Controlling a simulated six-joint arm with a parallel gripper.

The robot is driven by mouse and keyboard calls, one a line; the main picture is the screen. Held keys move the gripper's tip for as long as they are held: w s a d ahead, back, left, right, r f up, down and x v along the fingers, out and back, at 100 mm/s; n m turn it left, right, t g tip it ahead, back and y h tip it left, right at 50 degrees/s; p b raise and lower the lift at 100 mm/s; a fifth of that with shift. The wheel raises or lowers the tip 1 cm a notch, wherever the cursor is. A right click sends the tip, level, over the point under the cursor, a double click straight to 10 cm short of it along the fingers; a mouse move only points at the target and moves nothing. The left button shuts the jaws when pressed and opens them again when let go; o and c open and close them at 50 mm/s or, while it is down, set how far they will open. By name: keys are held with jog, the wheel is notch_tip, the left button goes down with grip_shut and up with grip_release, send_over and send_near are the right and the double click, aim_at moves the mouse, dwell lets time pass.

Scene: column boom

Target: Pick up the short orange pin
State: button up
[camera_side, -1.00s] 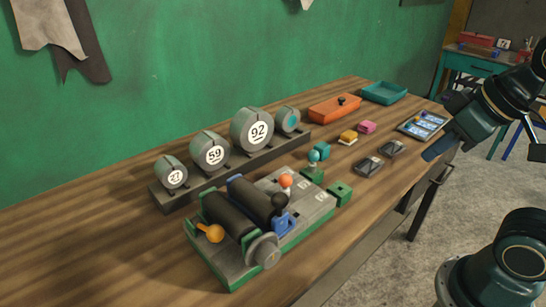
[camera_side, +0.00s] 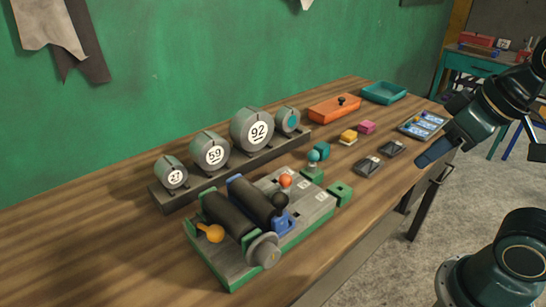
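A short pin with a round orange head (camera_side: 286,181) stands upright on the grey and green block (camera_side: 314,205), near its back edge. A yellow-orange knob (camera_side: 211,232) sits at the near left end of the same block. My gripper (camera_side: 428,157) hangs over the right edge of the table, well to the right of the orange pin and apart from it. Its fingers appear as one dark blue shape from this side, so the gap between them is hidden.
Two dark rollers (camera_side: 226,213) and a black knob (camera_side: 280,200) stand close to the pin. A teal-headed pin (camera_side: 314,156) stands behind right. Numbered discs (camera_side: 252,128) line the back. Small dark boxes (camera_side: 368,167) lie between pin and gripper.

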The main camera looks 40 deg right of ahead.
dwell(0.3)
jog(key=n+g+y, duration=0.1)
jog(key=n+y, duration=0.2)
jog(key=n, duration=0.9)
send_over(289, 176)
jog(key=s+d, duration=0.3)
jog(key=s, duration=0.1)
notch_tip(289, 176, down, 6)
jog(key=shift+a+r, duration=0.15)
jog(key=shift+x, duration=4.2)
jog(key=shift+s+f, duration=0.1)
jog(key=shift+f, duration=0.15)
jog(key=shift+x, duration=2.45)
